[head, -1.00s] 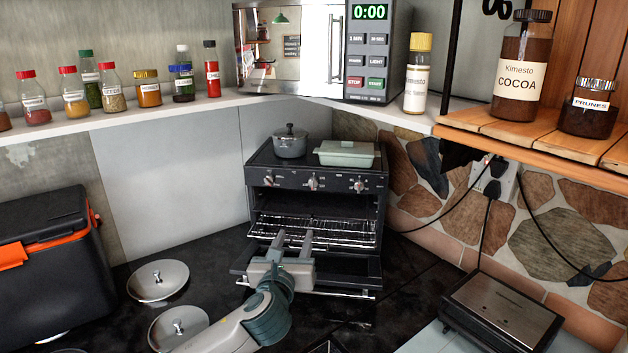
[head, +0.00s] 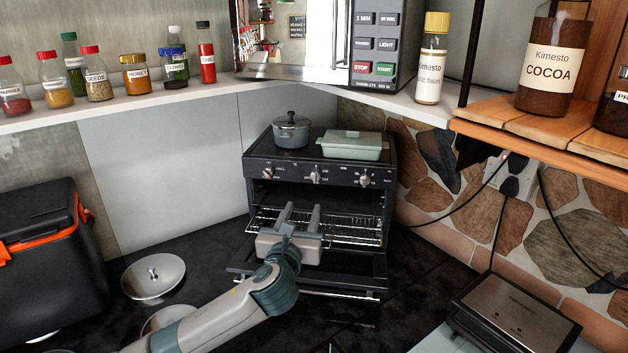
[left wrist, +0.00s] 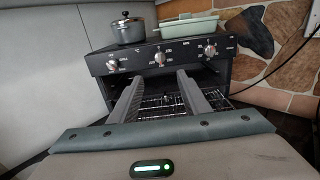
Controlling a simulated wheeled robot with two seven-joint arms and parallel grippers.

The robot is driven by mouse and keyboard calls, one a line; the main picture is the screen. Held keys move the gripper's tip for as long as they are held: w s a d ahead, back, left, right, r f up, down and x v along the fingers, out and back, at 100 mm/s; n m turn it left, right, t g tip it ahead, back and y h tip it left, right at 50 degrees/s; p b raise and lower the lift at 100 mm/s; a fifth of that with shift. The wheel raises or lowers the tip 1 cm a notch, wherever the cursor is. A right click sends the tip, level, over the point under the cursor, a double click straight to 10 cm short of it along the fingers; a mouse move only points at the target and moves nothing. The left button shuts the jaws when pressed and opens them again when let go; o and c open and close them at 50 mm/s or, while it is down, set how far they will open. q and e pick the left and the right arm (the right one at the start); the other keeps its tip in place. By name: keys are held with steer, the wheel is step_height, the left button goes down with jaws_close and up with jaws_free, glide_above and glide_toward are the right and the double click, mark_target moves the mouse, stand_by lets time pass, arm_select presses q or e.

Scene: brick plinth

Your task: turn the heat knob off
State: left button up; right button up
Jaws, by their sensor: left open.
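A small black toaster oven (head: 262,232) stands in the corner with its door down and wire racks showing inside. Three silver knobs sit along its top front panel: a left knob (head: 268,173), a middle knob (head: 315,177) and a right knob (head: 364,180). All three also show in the left wrist view, with the middle knob (left wrist: 159,58) straight ahead. I cannot read their labels clearly. My left gripper (head: 300,209) is open and empty in front of the oven opening, below the knobs and apart from them. My right gripper is not in view.
A grey pot (head: 291,131) and a pale green lidded dish (head: 352,146) stand on the oven. Its lowered door (head: 340,268) lies under my gripper. A black cooler (head: 50,270) and metal lids (head: 153,276) are at left; a sandwich press (head: 515,315) is at right.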

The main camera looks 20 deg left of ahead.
mark_target(315, 178)
arm_select(q)
steer(key=w+p, duration=0.1)
steer(key=w, duration=0.4)
steer(key=w+a+p, duration=0.1)
steer(key=w+p, duration=0.1)
steer(key=w, duration=0.2)
steer(key=w+p, duration=0.1)
steer(key=w, duration=0.4)
steer(key=shift+w+a+r+p, duration=0.1)
steer(key=shift+w+a+p, duration=0.25)
steer(key=shift+a, duration=0.05)
steer(key=shift+w+a, duration=0.1)
steer(key=shift+w, duration=0.8)
steer(key=c, duration=1)
